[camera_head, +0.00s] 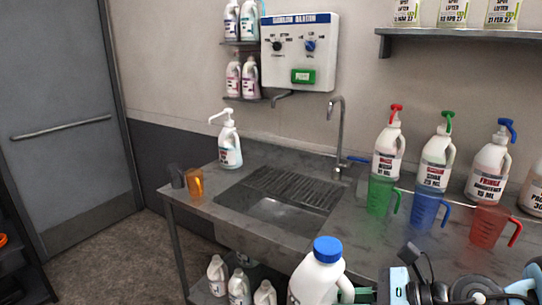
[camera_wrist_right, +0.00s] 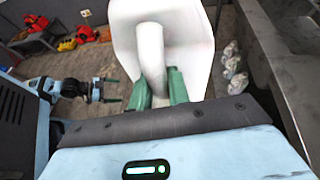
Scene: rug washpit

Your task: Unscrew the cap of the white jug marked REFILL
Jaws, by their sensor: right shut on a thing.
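A white jug (camera_head: 315,282) with a blue cap (camera_head: 327,250) stands upright at the bottom centre of the head view; its lower part is cut off and no REFILL marking shows. The cap is on its neck. In the right wrist view the jug (camera_wrist_right: 192,40) fills the top centre. My right gripper (camera_wrist_right: 158,88) has its green fingers shut on the jug's handle (camera_wrist_right: 150,48). My left gripper (camera_wrist_right: 112,90) shows in the wrist view, left of the jug and apart from it, with its green fingers spread and empty.
A steel sink counter (camera_head: 245,220) lies behind the jug. Green (camera_head: 382,196), blue (camera_head: 428,208) and red (camera_head: 490,226) measuring jugs stand at right before pump bottles. White jugs (camera_head: 238,285) sit below the counter.

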